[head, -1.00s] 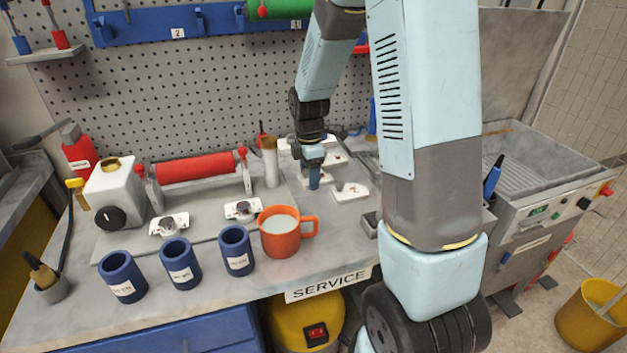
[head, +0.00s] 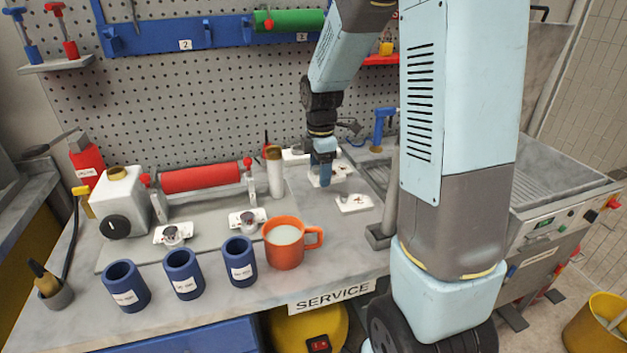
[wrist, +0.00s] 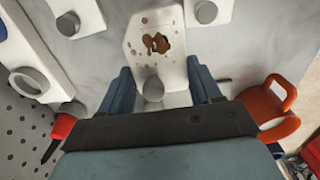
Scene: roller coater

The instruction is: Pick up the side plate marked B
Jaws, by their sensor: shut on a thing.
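My gripper (head: 321,183) is over the white plates right of the red roller in the head view. In the wrist view my gripper's (wrist: 162,78) two blue fingers lie along both sides of a white side plate (wrist: 140,35) with a brown stain and a grey round knob. The gripper is shut on this plate. The plate also shows under the fingers in the head view (head: 339,172). I cannot read a letter on it, so I cannot tell whether it is the one marked B. Another white plate (head: 355,203) lies in front and to the right.
An orange mug (head: 284,245) stands at the bench's front, beside several blue cups (head: 183,273). The red roller (head: 200,178) and a pale upright cylinder (head: 275,175) are left of the gripper. A pegboard (head: 230,100) rises behind. A sink-like trough (head: 565,180) is right.

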